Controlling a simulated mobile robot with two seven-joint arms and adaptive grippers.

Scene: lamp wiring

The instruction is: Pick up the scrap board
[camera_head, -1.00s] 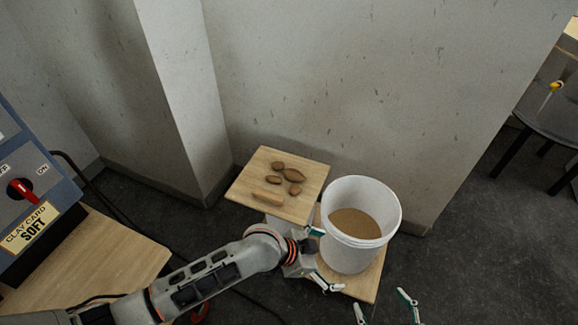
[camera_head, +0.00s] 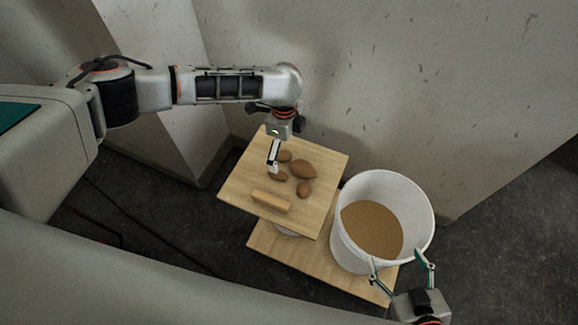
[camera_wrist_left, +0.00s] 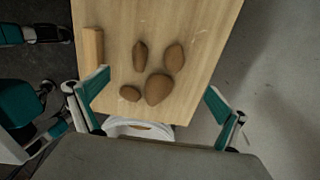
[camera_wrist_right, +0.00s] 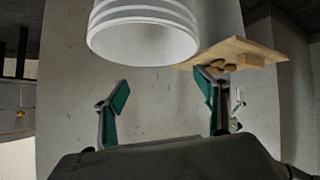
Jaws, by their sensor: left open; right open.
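The scrap board (camera_head: 237,187) is a square light wooden board raised above a lower wooden platform. Several brown lumps (camera_head: 303,169) and a pale wooden strip (camera_head: 271,201) lie on it. My left gripper (camera_head: 273,158) is open over the board's back part; one finger shows clearly. In the left wrist view, the open left gripper (camera_wrist_left: 157,98) has one finger over the board (camera_wrist_left: 200,65) near the strip, the other beyond its right edge. My right gripper (camera_head: 397,260) is open and empty by the bucket's front; the board (camera_wrist_right: 240,48) shows beyond it in the right wrist view.
A white bucket (camera_head: 345,235) of brown grainy material stands right of the board on the lower wooden platform (camera_head: 265,243). A grey wall (camera_head: 400,80) rises close behind. Dark floor lies at the left.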

